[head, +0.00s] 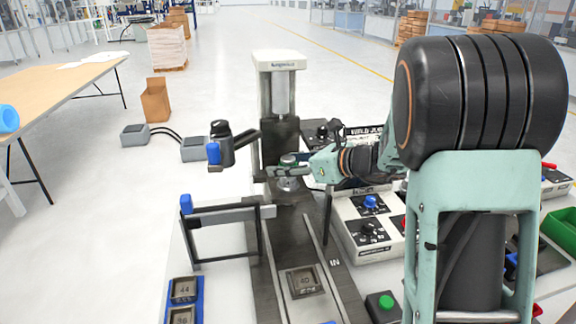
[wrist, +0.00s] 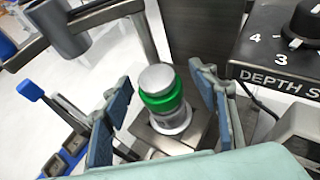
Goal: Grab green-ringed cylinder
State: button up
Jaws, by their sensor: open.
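The green-ringed cylinder (wrist: 165,98) stands upright on a dark square metal block (wrist: 178,140) in the wrist view. It has a silver top, a bright green ring and a pale lower collar. My gripper (wrist: 160,80) is open, with one blue-grey finger on each side of the cylinder in the picture and visible gaps on both sides. In the head view, my gripper (head: 286,165) is at the front of the grey machine column. A grey metal piece (head: 288,184) shows just below it; the green ring cannot be made out there.
The machine column (head: 279,95) stands right behind. A black lever handle (head: 225,145) and a frame with a blue knob (head: 186,204) are at left. Control boxes with knobs (head: 370,228) are at right. A block marked 40 (head: 303,282) sits on the front rail.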

jog(key=c, duration=1.3)
jog(key=shift+c, duration=0.3)
jog(key=shift+r, duration=0.1)
